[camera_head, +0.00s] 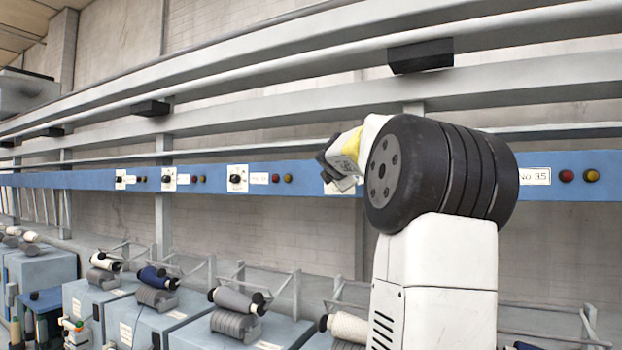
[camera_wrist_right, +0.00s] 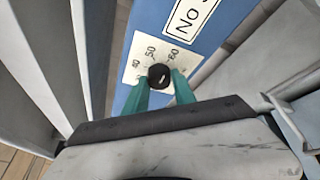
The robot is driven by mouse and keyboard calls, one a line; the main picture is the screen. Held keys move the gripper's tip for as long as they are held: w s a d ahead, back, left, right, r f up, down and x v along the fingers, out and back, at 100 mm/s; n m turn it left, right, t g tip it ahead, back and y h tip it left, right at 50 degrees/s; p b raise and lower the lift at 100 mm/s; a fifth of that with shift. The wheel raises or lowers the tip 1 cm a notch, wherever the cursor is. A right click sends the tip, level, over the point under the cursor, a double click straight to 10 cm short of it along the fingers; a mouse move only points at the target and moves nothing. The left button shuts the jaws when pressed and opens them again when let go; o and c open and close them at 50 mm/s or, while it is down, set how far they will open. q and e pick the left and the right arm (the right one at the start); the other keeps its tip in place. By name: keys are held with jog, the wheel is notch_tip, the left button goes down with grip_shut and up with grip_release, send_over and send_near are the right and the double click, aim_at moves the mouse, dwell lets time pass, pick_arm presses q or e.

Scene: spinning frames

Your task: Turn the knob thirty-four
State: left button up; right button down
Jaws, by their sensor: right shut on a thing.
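A round black knob (camera_wrist_right: 159,76) sits on a white dial plate (camera_wrist_right: 133,67) in the right wrist view. The plate has printed numbers around the knob, and a pale mark shows on the knob's face. My right gripper (camera_wrist_right: 161,86) is shut on the knob, one teal finger on each side. A label (camera_wrist_right: 188,20) beside the plate starts with "No 3"; its last digit is cut off. In the head view my right arm reaches to the blue rail (camera_head: 310,183) and hides most of this spot. My left gripper is not in view.
More black knobs, one being the knob (camera_head: 236,178) to the left, line the rail with red and yellow lights. A "No 35" label (camera_head: 535,176) is right of my arm. Yarn spools (camera_head: 235,300) on blue-grey machines stand below. Grey rails run above.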

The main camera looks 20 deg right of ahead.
jog(key=shift+m+t, duration=0.4)
jog(key=shift+m, duration=0.5)
jog(key=c, duration=1)
grip_release()
jog(key=shift+c, duration=0.2)
jog(key=shift+s, duration=0.15)
jog(key=f+v, duration=0.1)
jog(key=v, duration=0.6)
jog(key=shift+s+a+r, duration=0.25)
jog(key=shift+r, duration=0.2)
